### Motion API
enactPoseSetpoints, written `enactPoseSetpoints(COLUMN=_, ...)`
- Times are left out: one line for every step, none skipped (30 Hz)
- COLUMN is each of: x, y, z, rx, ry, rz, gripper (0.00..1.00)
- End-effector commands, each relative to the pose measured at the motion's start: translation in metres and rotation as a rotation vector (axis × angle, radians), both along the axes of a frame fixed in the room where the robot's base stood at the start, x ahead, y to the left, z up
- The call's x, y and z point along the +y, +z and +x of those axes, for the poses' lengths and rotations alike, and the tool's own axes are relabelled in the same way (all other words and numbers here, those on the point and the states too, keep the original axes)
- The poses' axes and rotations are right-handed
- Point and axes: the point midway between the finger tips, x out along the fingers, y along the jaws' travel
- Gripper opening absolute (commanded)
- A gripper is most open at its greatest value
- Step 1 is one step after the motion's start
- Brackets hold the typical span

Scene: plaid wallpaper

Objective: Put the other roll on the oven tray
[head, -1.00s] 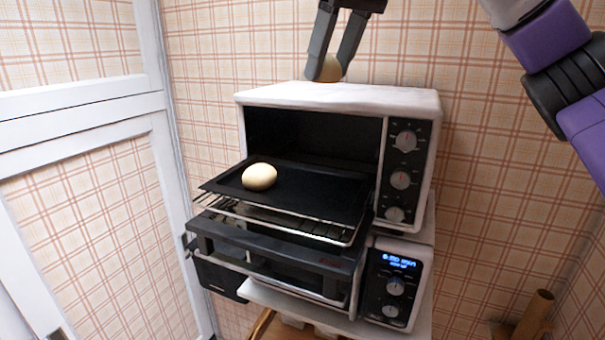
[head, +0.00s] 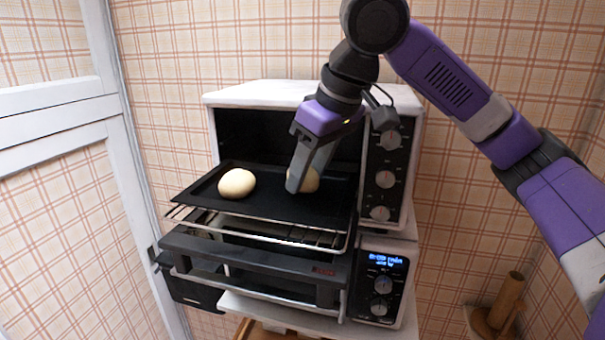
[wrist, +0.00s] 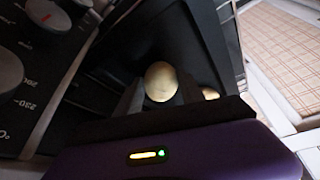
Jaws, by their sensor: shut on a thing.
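The black oven tray (head: 255,203) sits pulled out on the wire rack of the upper toaster oven. One pale round roll (head: 237,184) rests on the left part of the tray. My gripper (head: 301,186) is over the right part of the tray, shut on the other roll (head: 311,180). The finger hides part of this roll in the head view. In the wrist view the held roll (wrist: 161,82) sits between the fingertips, with the tray (wrist: 197,35) behind it. The held roll is at or just above the tray surface; I cannot tell whether it touches.
The upper oven (head: 300,93) is open, its knob panel (head: 384,175) close to the right of my gripper. A second oven with a lit display (head: 386,262) stands below. A white door (head: 60,120) is at left. A brown wooden holder (head: 505,300) stands low at right.

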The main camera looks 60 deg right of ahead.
Motion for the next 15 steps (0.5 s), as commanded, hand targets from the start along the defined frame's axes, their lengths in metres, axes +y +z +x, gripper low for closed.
enactPoseSetpoints(x=0.0006, y=-0.0061, z=-0.0031, rx=0.001, ry=0.000, rz=0.000, gripper=0.06)
enactPoseSetpoints(x=0.0011, y=-0.0083, z=-0.0042, rx=0.001, ry=0.001, rz=0.000, gripper=0.06)
enactPoseSetpoints(x=0.0013, y=-0.0099, z=-0.0050, rx=0.001, ry=0.000, rz=0.000, gripper=0.06)
enactPoseSetpoints(x=0.0014, y=-0.0105, z=-0.0053, rx=0.000, ry=0.000, rz=0.000, gripper=0.06)
enactPoseSetpoints(x=0.0015, y=-0.0107, z=-0.0054, rx=0.000, ry=0.000, rz=0.000, gripper=0.06)
enactPoseSetpoints(x=0.0016, y=-0.0107, z=-0.0053, rx=0.000, ry=0.000, rz=0.000, gripper=0.06)
enactPoseSetpoints(x=0.0016, y=-0.0106, z=-0.0052, rx=0.000, ry=0.000, rz=0.001, gripper=0.06)
enactPoseSetpoints(x=0.0016, y=-0.0106, z=-0.0051, rx=0.000, ry=0.000, rz=0.001, gripper=0.06)
enactPoseSetpoints(x=0.0017, y=-0.0106, z=-0.0051, rx=0.000, ry=0.000, rz=0.001, gripper=0.06)
enactPoseSetpoints(x=0.0017, y=-0.0105, z=-0.0050, rx=0.000, ry=0.000, rz=0.001, gripper=0.06)
enactPoseSetpoints(x=0.0017, y=-0.0109, z=-0.0049, rx=0.000, ry=0.000, rz=0.001, gripper=0.06)
enactPoseSetpoints(x=0.0018, y=-0.0118, z=-0.0050, rx=0.000, ry=0.000, rz=0.001, gripper=0.06)
enactPoseSetpoints(x=0.0019, y=-0.0128, z=-0.0049, rx=0.000, ry=0.000, rz=0.001, gripper=0.06)
enactPoseSetpoints(x=0.0019, y=-0.0139, z=-0.0049, rx=0.000, ry=0.001, rz=0.001, gripper=0.06)
enactPoseSetpoints(x=0.0018, y=-0.0130, z=-0.0049, rx=0.001, ry=0.001, rz=0.001, gripper=0.52)
